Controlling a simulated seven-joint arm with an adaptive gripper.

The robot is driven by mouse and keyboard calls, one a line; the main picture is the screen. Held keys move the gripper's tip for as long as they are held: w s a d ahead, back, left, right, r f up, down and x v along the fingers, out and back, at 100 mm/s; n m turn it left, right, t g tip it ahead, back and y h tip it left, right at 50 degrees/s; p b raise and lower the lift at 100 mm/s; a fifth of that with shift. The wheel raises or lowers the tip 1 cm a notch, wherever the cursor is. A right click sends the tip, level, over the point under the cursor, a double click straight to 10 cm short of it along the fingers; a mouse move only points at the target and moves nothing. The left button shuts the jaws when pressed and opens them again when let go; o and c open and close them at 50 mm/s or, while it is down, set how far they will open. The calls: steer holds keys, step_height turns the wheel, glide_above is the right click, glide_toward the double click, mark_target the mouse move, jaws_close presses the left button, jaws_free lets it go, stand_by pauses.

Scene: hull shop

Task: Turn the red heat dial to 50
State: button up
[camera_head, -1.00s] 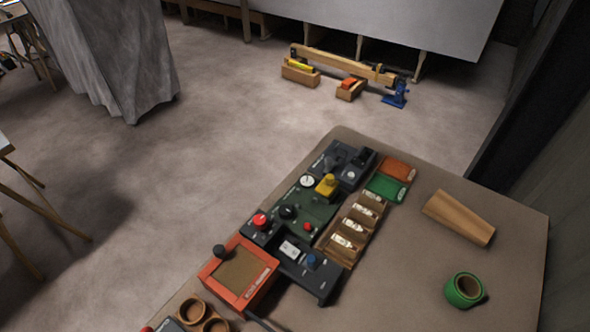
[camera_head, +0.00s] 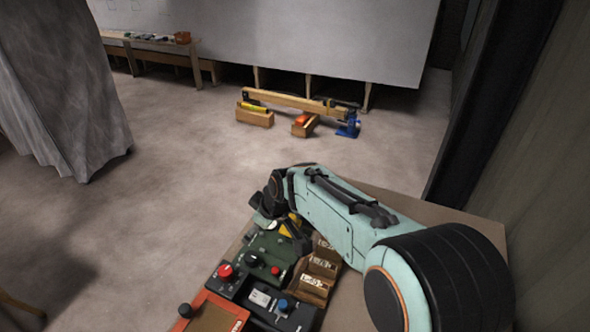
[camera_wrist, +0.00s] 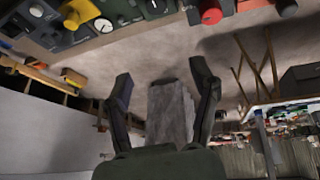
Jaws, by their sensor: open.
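A large red knob (camera_head: 225,270) sits on the near left part of the control panels, and a small red knob (camera_head: 275,270) sits to its right beside a black dial (camera_head: 254,259). I cannot read a heat label or a scale on either. A red knob also shows at the top of the wrist view (camera_wrist: 211,13). My gripper (camera_wrist: 161,82) is open and empty, its two fingers spread over the floor background. In the head view my arm reaches over the far end of the panels and hides part of them; the fingertips are unclear there.
A yellow knob (camera_head: 290,228) is close to my gripper. A blue knob (camera_head: 283,305), wooden bins (camera_head: 318,264) and an orange-red tray (camera_head: 208,310) crowd the near side. The tabletop's right side is mostly behind my arm. A beam on blocks (camera_head: 290,101) stands on the floor beyond.

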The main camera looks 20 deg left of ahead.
steer(key=n+g, duration=0.1)
steer(key=g, duration=0.1)
glide_above(225, 270)
steer(key=d, duration=0.2)
steer(key=shift+h, duration=0.4)
step_height(225, 270, down, 7)
steer(key=shift+d+r, duration=0.15)
steer(key=shift+r, duration=0.05)
steer(key=x, duration=0.4)
steer(key=shift+f, duration=0.4)
steer(key=shift+a+f, duration=0.4)
steer(key=shift+f, duration=0.25)
steer(key=shift+c, duration=0.3)
jaws_close()
